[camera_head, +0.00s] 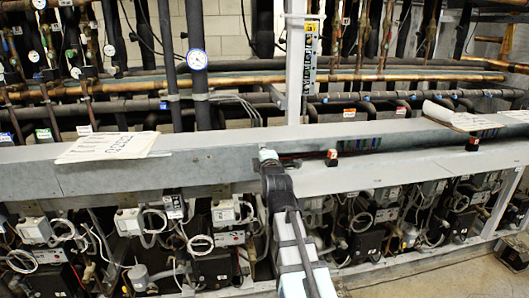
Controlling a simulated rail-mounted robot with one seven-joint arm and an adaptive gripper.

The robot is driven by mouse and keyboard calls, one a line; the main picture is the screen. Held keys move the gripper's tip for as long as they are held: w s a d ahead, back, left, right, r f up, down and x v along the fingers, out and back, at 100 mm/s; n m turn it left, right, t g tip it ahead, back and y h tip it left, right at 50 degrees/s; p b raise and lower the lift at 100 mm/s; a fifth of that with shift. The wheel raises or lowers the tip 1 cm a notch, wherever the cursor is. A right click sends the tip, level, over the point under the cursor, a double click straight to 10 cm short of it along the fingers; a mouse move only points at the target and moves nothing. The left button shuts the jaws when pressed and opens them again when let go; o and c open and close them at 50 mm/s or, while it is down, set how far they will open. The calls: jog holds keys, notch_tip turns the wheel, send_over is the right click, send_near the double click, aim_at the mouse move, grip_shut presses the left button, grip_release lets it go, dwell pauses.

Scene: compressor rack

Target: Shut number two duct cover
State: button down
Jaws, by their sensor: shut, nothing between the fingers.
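A long grey metal duct (200,163) runs across the rack at mid-height. Its left part looks covered. To the right of my gripper a dark lengthwise gap with coloured wires (362,143) shows, so the duct looks open there. I see no number on a cover, so I cannot tell which one is number two. My gripper (267,156) is at the duct, near the left end of that gap. It is shut and holds nothing. My arm hides part of the duct's front; whether the fingertips touch a cover is not clear.
Paper sheets (108,147) lie on the duct at left and more (460,117) at right. Small red-topped parts (332,157) sit along its front. A grey upright post (297,70) and gauge-fitted pipes (197,60) stand behind. Compressor boxes and looped cables (155,220) fill the space below.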

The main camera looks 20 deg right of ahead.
jog(key=shift+w+d, duration=0.1)
jog(key=shift+w, duration=0.3)
jog(key=shift+w+d+r+b, duration=0.1)
jog(key=shift+w+r+b, duration=0.15)
jog(key=shift+w+b, duration=0.25)
jog(key=shift+w+d+r+b, duration=0.1)
jog(key=shift+w+r+b, duration=0.15)
jog(key=shift+w+b, duration=0.2)
jog(key=s+a+b, duration=0.2)
jog(key=s+b, duration=0.2)
jog(key=s, duration=1)
jog(key=shift+s+a+f+b, duration=0.3)
jog(key=shift+a+f+b, duration=0.05)
jog(key=shift+a, duration=0.05)
